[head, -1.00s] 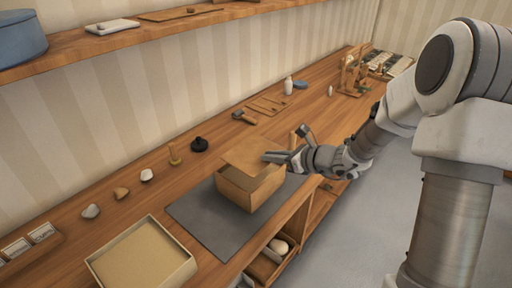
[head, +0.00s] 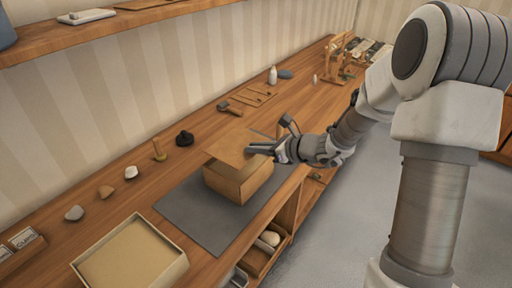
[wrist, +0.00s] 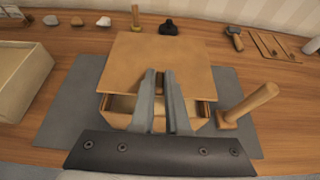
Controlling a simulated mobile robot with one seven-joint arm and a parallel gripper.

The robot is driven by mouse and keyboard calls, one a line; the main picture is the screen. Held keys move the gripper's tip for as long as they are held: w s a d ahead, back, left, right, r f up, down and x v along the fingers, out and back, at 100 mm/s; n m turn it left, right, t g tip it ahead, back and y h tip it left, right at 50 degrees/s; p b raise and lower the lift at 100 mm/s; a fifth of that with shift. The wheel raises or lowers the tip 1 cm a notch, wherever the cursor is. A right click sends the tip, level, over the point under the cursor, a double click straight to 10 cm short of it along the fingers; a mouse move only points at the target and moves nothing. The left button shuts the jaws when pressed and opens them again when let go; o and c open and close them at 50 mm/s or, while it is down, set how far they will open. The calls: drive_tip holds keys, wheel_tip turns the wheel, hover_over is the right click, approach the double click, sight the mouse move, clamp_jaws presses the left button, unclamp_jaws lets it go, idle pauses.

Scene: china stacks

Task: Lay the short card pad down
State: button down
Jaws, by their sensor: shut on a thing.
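The short card pad (head: 234,146) is a flat, square, brown sheet. My gripper (head: 250,150) is shut on its near edge and holds it over an open cardboard box (head: 238,186). In the wrist view the pad (wrist: 158,62) spreads out ahead of the gripper fingertips (wrist: 160,74) and covers most of the box opening. The near part of the box (wrist: 118,110) shows below the pad. The pad looks roughly level and slightly offset toward the back of the box. Whether it touches the rim, I cannot tell. The box's inside is mostly hidden.
The box stands on a grey mat (head: 190,208). A wooden-handled tool (wrist: 248,104) stands close to the box's right side. A shallow tray (head: 130,258) lies at the left. Stones, a black knob (head: 184,138) and a hammer (head: 229,108) line the back of the bench.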

drive_tip(key=shift+f+b, duration=2.7)
drive_tip(key=shift+f, duration=0.5)
drive_tip(key=shift+f+b, duration=0.25)
drive_tip(key=shift+b, duration=0.05)
drive_tip(key=c, duration=0.8)
unclamp_jaws()
drive_tip(key=shift+c, duration=0.2)
drive_tip(key=p+v, duration=0.2)
drive_tip(key=v, duration=1.5)
drive_tip(key=shift+s+d+p, duration=0.15)
drive_tip(key=shift+d+p, duration=0.05)
drive_tip(key=shift+p, duration=0.1)
drive_tip(key=shift+r, duration=0.1)
